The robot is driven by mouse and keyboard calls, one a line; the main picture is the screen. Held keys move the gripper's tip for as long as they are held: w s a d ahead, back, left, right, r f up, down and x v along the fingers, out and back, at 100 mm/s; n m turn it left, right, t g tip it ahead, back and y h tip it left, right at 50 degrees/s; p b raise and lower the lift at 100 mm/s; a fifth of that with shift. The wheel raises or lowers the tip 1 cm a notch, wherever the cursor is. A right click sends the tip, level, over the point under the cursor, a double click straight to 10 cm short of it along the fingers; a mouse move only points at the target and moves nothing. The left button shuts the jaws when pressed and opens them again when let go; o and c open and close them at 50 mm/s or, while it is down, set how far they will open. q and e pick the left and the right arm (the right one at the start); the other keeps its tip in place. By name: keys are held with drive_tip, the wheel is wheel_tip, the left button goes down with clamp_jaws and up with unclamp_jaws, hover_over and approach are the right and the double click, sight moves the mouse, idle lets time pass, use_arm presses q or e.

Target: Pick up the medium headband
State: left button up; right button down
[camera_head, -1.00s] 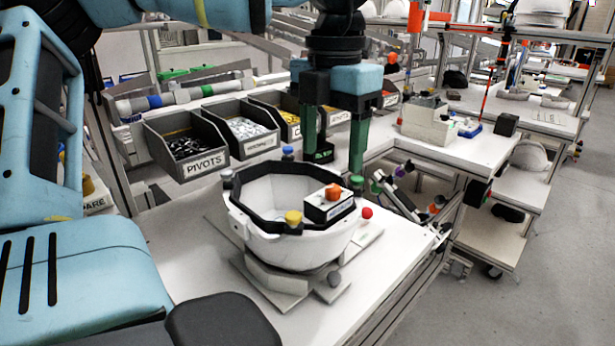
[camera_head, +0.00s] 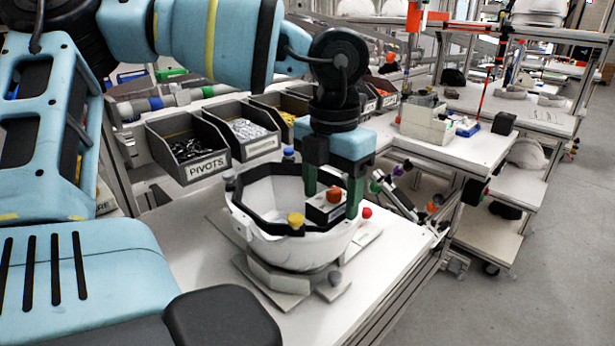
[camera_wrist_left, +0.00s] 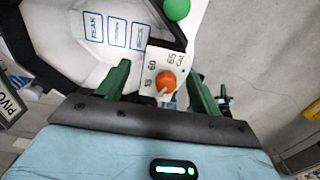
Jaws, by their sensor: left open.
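A black headband (camera_head: 262,219) lines the inside of the white helmet shell (camera_head: 285,248), which sits open side up on the bench. I cannot read a size on the band. It also shows in the left wrist view (camera_wrist_left: 36,68). A small dial box (camera_head: 322,212) with an orange knob (camera_head: 333,195) and a centimetre scale sits at the shell's right rim. My left gripper (camera_head: 332,203) is open and points down, its green fingers on either side of the box. In the wrist view the knob (camera_wrist_left: 166,81) lies between the fingers. Contact cannot be told.
Yellow (camera_head: 295,220), blue (camera_head: 288,152) and red (camera_head: 366,212) knobs stand around the shell. Grey bins, one labelled PIVOTS (camera_head: 205,168), line the back of the bench. The bench top (camera_head: 185,235) left of the shell is clear.

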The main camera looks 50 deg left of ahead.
use_arm(q)
drive_tip(key=c, duration=0.8)
drive_tip(key=shift+c, duration=1.6)
use_arm(e)
drive_tip(key=shift+s+f, duration=0.15)
drive_tip(key=shift+s, duration=0.3)
use_arm(q)
drive_tip(key=shift+r, duration=0.15)
